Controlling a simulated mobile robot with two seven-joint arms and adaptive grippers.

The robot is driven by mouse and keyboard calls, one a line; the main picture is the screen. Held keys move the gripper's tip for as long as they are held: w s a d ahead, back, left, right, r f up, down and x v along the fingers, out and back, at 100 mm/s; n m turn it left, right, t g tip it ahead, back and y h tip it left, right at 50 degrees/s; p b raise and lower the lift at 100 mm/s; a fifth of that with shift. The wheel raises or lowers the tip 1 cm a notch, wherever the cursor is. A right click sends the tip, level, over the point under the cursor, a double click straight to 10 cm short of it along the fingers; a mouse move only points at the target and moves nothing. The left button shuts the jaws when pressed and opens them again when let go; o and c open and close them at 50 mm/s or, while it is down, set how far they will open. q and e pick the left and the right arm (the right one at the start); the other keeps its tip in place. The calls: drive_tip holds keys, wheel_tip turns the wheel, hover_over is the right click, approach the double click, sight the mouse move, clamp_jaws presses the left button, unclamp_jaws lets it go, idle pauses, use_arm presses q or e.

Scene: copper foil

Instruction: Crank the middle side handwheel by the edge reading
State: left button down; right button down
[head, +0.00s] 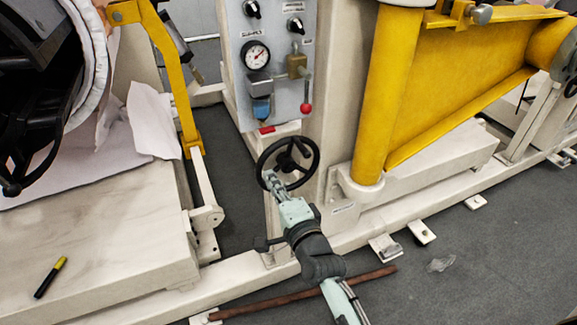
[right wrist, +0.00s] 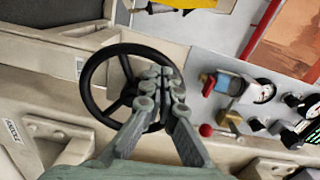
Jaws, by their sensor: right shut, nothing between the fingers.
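The black spoked handwheel (head: 316,153) stands on the side of the cream machine base, below the grey control panel. My right gripper (head: 268,178) reaches up from below to the wheel's lower left. Its fingers are closed together and hold nothing. In the right wrist view the wheel (right wrist: 84,88) shows as a full black ring, partly hidden by the fingers. The fingertips (right wrist: 160,74) overlap its inside and right rim there; I cannot tell whether they touch it. A round dial gauge (head: 255,55) sits on the panel. My left gripper is not in view.
The control panel (head: 278,92) carries knobs and a red-knobbed lever (head: 306,105) above the wheel. A yellow post (head: 383,100) stands to the right. A marker (head: 50,278) lies on the left cream platform. A brown rod (head: 300,295) lies below my arm.

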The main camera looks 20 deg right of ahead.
drive_tip(key=s, duration=0.8)
drive_tip(key=shift+s+a+r+m, duration=0.35)
drive_tip(key=shift+a+m, duration=0.05)
drive_tip(key=shift+a, duration=0.05)
drive_tip(key=shift+d, duration=0.1)
